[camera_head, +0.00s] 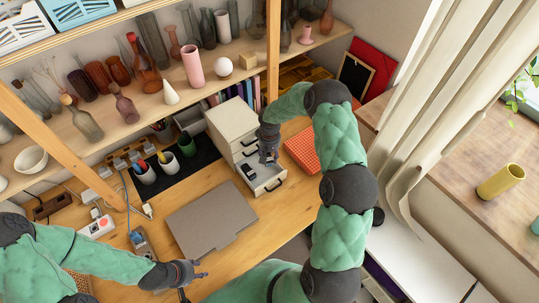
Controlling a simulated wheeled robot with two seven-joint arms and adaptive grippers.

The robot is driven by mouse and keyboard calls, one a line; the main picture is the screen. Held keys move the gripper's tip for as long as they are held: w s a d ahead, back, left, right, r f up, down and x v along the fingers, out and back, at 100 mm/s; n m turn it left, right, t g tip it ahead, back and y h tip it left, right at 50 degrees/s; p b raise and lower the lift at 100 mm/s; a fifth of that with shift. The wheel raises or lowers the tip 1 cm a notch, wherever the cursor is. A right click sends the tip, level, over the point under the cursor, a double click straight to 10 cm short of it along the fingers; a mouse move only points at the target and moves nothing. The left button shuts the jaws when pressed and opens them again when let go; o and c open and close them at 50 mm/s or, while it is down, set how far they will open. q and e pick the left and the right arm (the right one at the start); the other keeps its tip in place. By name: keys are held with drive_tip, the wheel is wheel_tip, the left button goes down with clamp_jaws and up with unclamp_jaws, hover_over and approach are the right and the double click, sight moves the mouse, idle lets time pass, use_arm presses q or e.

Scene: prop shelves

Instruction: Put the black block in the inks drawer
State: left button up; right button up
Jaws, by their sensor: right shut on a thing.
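A white drawer unit (232,118) stands on the desk at the centre. Its low drawer (268,178) is pulled out, with a small dark object (248,172) inside at the left. I cannot read any label. My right gripper (268,158) points down just above the back of that open drawer. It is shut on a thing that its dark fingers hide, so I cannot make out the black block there. My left gripper (199,270) is over the desk's front, with its fingers apart and nothing visible between them.
A grey flat folder (211,219) lies in front of the drawer unit. Cups with pens (168,161) stand on a dark mat to the left. A shelf with vases and a pink cylinder (193,66) runs above.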

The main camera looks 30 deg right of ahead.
sight(270, 156)
use_arm(q)
drive_tip(key=shift+f, duration=0.1)
drive_tip(key=shift+f+b, duration=0.45)
drive_tip(key=shift+b, duration=0.1)
use_arm(e)
drive_tip(key=shift+f, duration=0.5)
use_arm(q)
drive_tip(key=shift+f, duration=0.15)
use_arm(e)
drive_tip(key=shift+f, duration=0.15)
drive_tip(key=o, duration=1.2)
drive_tip(key=shift+c, duration=0.2)
use_arm(q)
drive_tip(key=shift+r, duration=0.2)
use_arm(e)
drive_tip(key=shift+r, duration=0.2)
use_arm(q)
drive_tip(key=shift+r+p, duration=0.3)
drive_tip(key=shift+p, duration=0.05)
use_arm(e)
drive_tip(key=shift+r, duration=0.25)
use_arm(q)
drive_tip(key=shift+r, duration=0.2)
use_arm(e)
wheel_tip(270, 156, up, 12)
drive_tip(key=shift+r, duration=0.2)
